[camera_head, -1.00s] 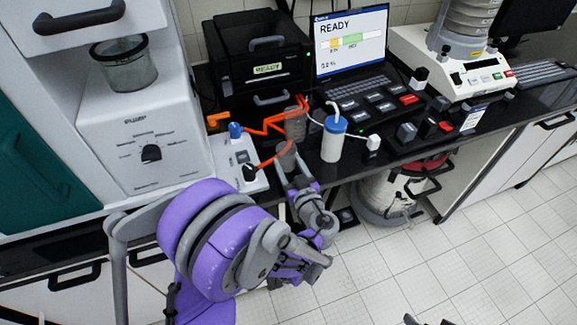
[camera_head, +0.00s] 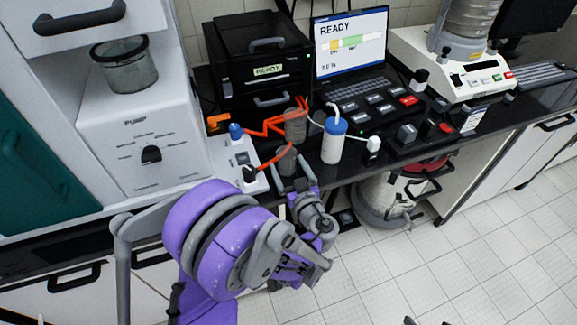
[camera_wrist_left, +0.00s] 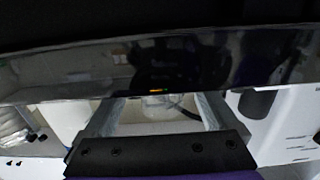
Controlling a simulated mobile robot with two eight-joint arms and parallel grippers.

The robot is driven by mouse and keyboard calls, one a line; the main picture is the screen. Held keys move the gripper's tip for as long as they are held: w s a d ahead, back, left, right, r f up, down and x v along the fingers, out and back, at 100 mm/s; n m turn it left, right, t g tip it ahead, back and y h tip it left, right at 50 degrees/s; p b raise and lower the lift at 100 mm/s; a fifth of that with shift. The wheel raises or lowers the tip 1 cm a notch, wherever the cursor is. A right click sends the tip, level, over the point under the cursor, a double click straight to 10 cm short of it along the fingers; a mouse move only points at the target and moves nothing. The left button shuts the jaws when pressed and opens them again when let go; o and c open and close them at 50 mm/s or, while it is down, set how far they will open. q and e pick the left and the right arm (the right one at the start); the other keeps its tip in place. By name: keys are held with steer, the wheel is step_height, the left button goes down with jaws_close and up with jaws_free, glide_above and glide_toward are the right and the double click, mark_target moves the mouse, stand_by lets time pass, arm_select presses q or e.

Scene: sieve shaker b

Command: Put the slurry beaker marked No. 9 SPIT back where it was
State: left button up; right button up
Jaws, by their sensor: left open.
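A small grey beaker (camera_head: 286,160) stands at the front edge of the black bench, with an orange tube reaching its top. A similar grey beaker (camera_head: 295,125) stands just behind it, also by orange tubes. I cannot read a No. 9 SPIT marking on either. My left gripper (camera_head: 292,178) is open, just in front of the nearer beaker, its fingers pointing toward it. In the left wrist view the two fingers are apart, with a pale, unclear shape (camera_wrist_left: 163,106) between them. I cannot tell whether the fingers touch the beaker. My right gripper is not clearly visible.
A white bottle with a blue cap (camera_head: 333,140) stands close to the right of the beakers. A white switch box (camera_head: 225,165) is at the left. The pump (camera_head: 150,130) carries a glass jar (camera_head: 125,65). A laptop (camera_head: 350,50) reads READY. A vacuum cleaner (camera_head: 385,195) sits under the bench.

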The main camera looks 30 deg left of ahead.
arm_select(q)
steer(key=b+v, duration=0.1)
steer(key=v, duration=1.1)
arm_select(e)
steer(key=shift+s+f, duration=0.15)
steer(key=shift+f, duration=0.5)
